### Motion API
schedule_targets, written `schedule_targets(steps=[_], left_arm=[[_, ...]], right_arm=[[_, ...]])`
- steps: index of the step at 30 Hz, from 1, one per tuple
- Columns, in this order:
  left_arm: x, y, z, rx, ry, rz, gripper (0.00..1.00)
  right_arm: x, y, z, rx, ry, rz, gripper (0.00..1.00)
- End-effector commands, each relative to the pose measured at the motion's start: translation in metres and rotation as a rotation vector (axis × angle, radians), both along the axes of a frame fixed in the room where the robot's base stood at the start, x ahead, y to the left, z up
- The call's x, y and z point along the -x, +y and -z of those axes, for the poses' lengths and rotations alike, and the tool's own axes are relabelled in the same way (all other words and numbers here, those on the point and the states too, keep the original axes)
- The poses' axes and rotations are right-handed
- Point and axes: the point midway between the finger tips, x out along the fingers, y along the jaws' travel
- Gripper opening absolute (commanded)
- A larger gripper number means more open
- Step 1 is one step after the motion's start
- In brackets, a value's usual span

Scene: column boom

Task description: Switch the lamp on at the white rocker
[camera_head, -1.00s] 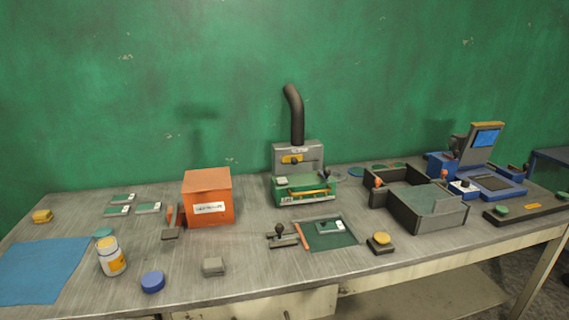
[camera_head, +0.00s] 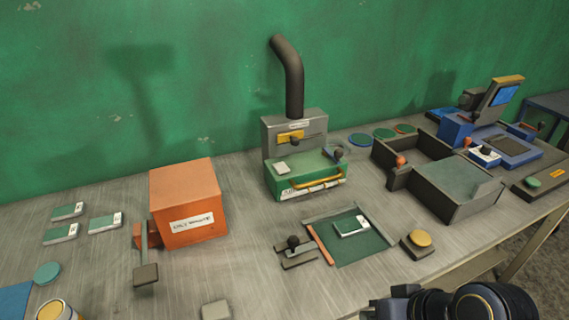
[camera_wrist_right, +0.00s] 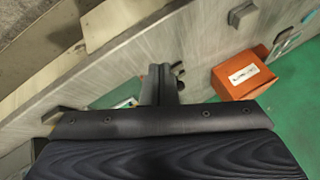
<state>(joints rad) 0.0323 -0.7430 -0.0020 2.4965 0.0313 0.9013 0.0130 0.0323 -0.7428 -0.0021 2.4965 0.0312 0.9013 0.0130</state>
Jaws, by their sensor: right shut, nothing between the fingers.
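Two pale parts could be the white rocker, and I cannot tell which. One is a small white block (camera_head: 284,169) on top of the green-fronted unit (camera_head: 310,178) with the bent black pipe (camera_head: 290,75). The other is a white piece (camera_head: 485,153) on the blue machine (camera_head: 512,148) at the right. No lit lamp can be made out. My right gripper (camera_head: 392,304) is at the bottom edge of the head view, in front of the bench and apart from both. In the right wrist view its fingers (camera_wrist_right: 163,82) are together and empty. My left gripper is out of view.
An orange box (camera_head: 188,208) stands left of the green-fronted unit. A green mat (camera_head: 360,246), a small black-knobbed block (camera_head: 296,252) and a yellow button (camera_head: 420,239) lie in front.

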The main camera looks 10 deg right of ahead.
Motion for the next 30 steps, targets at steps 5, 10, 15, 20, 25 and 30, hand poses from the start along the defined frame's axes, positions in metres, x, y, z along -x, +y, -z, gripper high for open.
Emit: schedule_targets(steps=[5,10,15,20,25,30], left_arm=[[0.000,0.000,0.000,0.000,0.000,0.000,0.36],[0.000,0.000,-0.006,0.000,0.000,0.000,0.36],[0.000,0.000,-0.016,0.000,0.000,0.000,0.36],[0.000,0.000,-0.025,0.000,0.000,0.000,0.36],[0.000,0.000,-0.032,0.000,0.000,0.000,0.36],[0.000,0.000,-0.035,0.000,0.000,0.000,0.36]], right_arm=[[-0.002,0.000,-0.001,0.001,-0.002,0.000,0.00],[-0.040,-0.006,-0.019,0.017,-0.065,-0.012,0.00],[-0.143,-0.013,-0.049,0.076,-0.237,-0.029,0.00],[-0.254,-0.007,-0.061,0.162,-0.433,-0.048,0.00],[-0.341,0.012,-0.056,0.251,-0.610,-0.071,0.00],[-0.383,0.029,-0.047,0.305,-0.717,-0.089,0.00]])
